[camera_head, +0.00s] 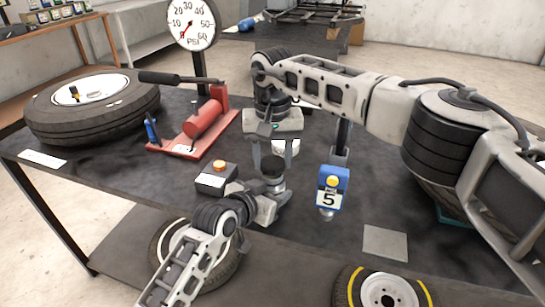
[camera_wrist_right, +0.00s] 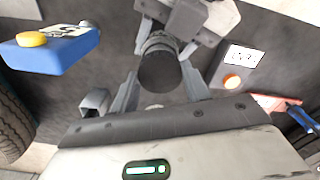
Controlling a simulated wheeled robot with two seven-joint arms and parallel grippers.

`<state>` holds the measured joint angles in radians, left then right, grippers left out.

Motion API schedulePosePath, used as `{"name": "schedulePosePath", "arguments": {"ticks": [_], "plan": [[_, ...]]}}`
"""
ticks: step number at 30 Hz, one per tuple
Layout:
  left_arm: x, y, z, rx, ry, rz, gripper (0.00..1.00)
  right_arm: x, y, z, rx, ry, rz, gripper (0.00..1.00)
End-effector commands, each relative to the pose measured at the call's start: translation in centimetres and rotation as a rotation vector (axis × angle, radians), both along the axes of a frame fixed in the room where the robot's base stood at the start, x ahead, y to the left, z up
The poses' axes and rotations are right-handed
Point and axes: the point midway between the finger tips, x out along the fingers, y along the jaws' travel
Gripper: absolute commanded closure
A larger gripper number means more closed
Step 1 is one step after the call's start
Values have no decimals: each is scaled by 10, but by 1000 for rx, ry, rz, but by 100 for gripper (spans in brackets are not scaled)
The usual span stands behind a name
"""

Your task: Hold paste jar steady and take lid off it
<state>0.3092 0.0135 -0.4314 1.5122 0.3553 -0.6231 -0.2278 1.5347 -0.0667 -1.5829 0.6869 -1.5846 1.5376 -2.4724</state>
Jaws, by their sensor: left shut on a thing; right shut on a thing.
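The paste jar (camera_head: 273,183) stands upright near the middle of the table, small and greyish, with a dark round lid (camera_head: 272,163) on top. The lid also shows from above in the right wrist view (camera_wrist_right: 160,73). My left gripper (camera_head: 268,196) comes in low from the front left and is shut on the jar body; it partly hides the jar. My right gripper (camera_head: 272,168) points down from above, with its two fingers on opposite sides of the lid, shut on it. I cannot tell whether the lid is loose on the jar.
A black box with an orange button (camera_head: 216,178) stands close left of the jar. A red pump (camera_head: 205,120), a tyre (camera_head: 95,105) and a pressure gauge (camera_head: 191,24) are farther left. A white object (camera_head: 287,147) is behind my right gripper.

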Motion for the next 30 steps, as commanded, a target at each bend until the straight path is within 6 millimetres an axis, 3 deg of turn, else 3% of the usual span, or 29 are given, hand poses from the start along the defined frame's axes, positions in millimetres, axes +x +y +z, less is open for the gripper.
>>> {"name": "schedulePosePath", "arguments": {"ticks": [5,15,21,22,24,30], "plan": [[0,0,-1,1,2,0,100,0,0,4,0,-1,0,81],[0,0,-1,1,2,0,100,0,0,40,0,-1,0,81],[0,0,-1,1,2,0,100,0,0,40,0,0,0,81],[0,0,-1,1,2,0,40,0,0,40,0,0,0,81],[0,0,-1,1,2,0,22,0,0,40,0,0,0,81],[0,0,0,1,1,0,22,0,0,40,0,0,0,81]]}}
